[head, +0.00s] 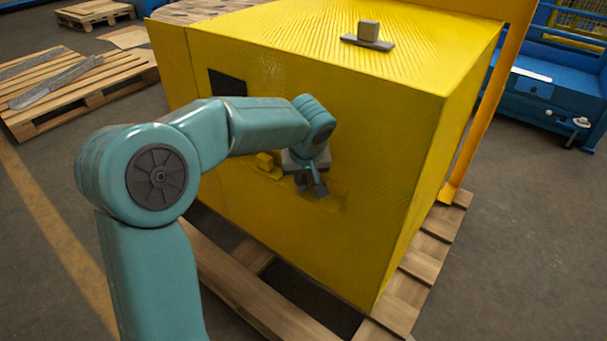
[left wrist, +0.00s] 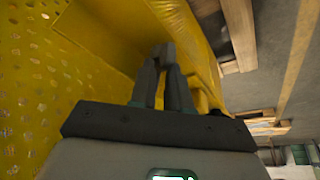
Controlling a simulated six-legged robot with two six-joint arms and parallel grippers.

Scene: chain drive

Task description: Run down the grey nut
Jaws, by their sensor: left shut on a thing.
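My left gripper (head: 311,186) is at the front face of the large yellow box (head: 400,150), next to a small yellow ledge (head: 268,162). In the left wrist view its dark fingers (left wrist: 166,60) come close together at the tips, against the yellow surface. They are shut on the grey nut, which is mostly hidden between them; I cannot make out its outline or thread. My right gripper is not in view.
A grey block on a dark plate (head: 368,36) lies on top of the box. A dark square opening or panel (head: 228,82) is in the front face. The box stands on a wooden pallet (head: 415,275). A yellow post (head: 485,120) rises at right. Floor at front right is clear.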

